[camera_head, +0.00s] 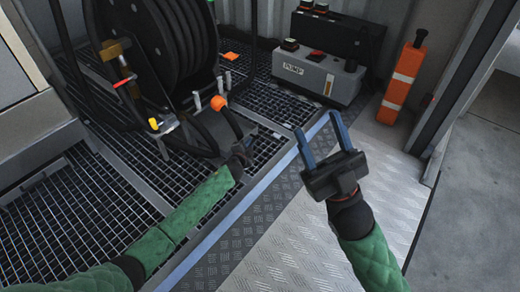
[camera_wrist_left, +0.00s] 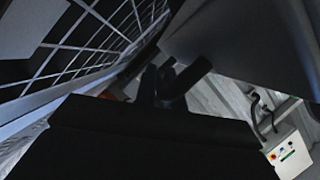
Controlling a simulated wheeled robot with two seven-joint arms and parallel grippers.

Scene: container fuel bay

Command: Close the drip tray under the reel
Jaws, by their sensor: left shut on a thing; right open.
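The black hose reel (camera_head: 150,50) stands on the grating at the upper left. I cannot clearly make out the drip tray beneath it; frame parts, hose and my left arm cover that area. My left gripper (camera_head: 243,150) is low at the grating's right part, below a black curved piece with an orange end (camera_head: 218,103). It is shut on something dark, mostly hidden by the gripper. The left wrist view shows a dark round bar (camera_wrist_left: 190,82) at the jaws. My right gripper (camera_head: 323,146), with blue fingers, is open and empty above the step edge.
Metal grating (camera_head: 80,205) covers the left floor. The tread-plate floor (camera_head: 290,245) at the lower middle is clear.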

